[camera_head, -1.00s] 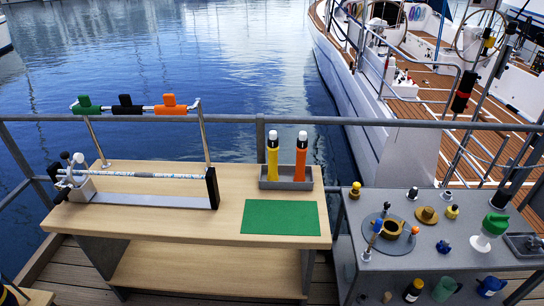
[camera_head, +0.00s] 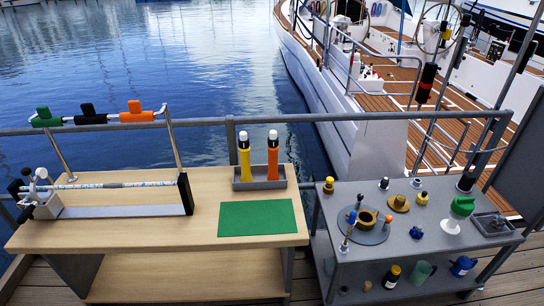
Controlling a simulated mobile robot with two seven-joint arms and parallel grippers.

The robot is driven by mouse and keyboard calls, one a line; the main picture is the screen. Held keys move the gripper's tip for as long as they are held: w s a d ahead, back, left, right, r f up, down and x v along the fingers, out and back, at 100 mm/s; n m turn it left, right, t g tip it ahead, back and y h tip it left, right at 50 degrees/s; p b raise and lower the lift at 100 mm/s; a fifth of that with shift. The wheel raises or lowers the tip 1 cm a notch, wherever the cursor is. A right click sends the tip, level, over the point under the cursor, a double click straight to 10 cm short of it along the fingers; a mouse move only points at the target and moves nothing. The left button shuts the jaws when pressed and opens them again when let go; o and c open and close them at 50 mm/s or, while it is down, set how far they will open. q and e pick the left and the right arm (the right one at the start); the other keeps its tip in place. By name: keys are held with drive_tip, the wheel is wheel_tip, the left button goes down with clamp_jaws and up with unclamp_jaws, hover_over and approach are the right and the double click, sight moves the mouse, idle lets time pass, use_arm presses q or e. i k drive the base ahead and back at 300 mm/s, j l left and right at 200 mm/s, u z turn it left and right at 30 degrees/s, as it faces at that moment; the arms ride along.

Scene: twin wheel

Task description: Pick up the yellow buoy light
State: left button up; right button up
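The yellow buoy light (camera_head: 244,160), a slim upright tube with a white top and dark band, stands in a small grey tray (camera_head: 262,184) at the back right of the wooden table. A similar orange light (camera_head: 272,158) stands upright to its right in the same tray, a small gap apart. Neither of my grippers is in view, so nothing is seen touching the lights.
A green mat (camera_head: 257,218) lies in front of the tray. A rod rig (camera_head: 120,211) fills the table's left side. A grey cart (camera_head: 350,262) with several small parts stands to the right. A railing (camera_head: 195,131) runs behind the table.

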sight(244, 154)
drive_tip(key=u, duration=0.7)
drive_tip(key=i+l+u, duration=0.1)
drive_tip(key=l+u, duration=0.25)
drive_tip(key=i+l+u, duration=0.1)
drive_tip(key=u, duration=0.3)
drive_tip(key=l+u, duration=0.35)
